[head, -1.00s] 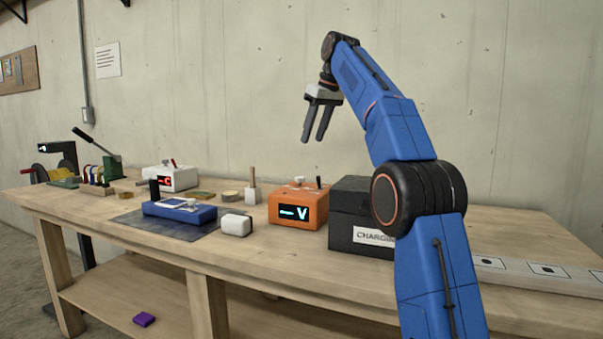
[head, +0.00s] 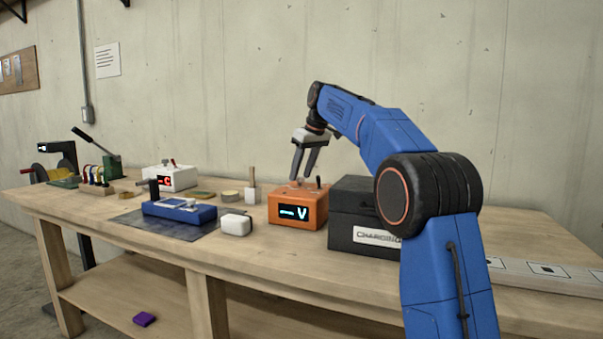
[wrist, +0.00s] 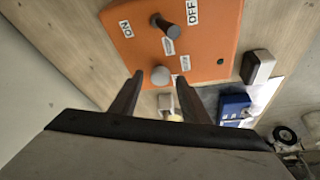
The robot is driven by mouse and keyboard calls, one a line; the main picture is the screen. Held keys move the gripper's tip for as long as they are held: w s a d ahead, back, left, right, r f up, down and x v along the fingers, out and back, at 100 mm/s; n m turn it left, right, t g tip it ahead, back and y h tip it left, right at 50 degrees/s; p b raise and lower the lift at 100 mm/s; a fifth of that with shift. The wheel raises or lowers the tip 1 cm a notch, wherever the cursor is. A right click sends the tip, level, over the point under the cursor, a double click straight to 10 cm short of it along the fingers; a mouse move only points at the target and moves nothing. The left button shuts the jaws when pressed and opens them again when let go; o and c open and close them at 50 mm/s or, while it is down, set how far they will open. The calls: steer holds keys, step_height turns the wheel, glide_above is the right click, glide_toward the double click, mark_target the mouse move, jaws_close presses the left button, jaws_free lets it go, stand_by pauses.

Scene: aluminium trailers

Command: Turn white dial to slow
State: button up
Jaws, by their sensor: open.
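An orange box (head: 315,212) with a lit display reading "-V" stands on the workbench. In the wrist view its top (wrist: 215,40) carries a round pale dial (wrist: 160,76), with small labels beside it too blurred to read. A lever between "ON" and "OFF" labels also stands on this top. My gripper (head: 301,177) points down just above the box and is open. In the wrist view its fingertips (wrist: 161,79) appear on either side of the dial; I cannot tell whether they touch it. In the head view the fingers largely hide the dial.
A black case (head: 352,218) stands close to the right of the orange box. A small white block (head: 235,224) and an upright wooden-handled tool (head: 251,187) are on its left. A blue device (head: 180,212) lies on a dark mat, and a white box (head: 172,177) stands behind.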

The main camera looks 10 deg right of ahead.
steer(key=shift+f, duration=0.2)
steer(key=c, duration=1)
steer(key=shift+m, duration=0.4)
steer(key=m, duration=0.1)
steer(key=m+h, duration=0.1)
steer(key=m, duration=0.1)
steer(key=m+h, duration=0.1)
steer(key=shift+a+t, duration=0.3)
steer(key=shift+t, duration=0.1)
steer(key=m+h, duration=0.1)
steer(key=m, duration=0.2)
steer(key=m+h, duration=0.1)
steer(key=m, duration=0.3)
steer(key=shift+a+g, duration=0.15)
steer(key=shift+g, duration=0.15)
steer(key=shift+h, duration=0.3)
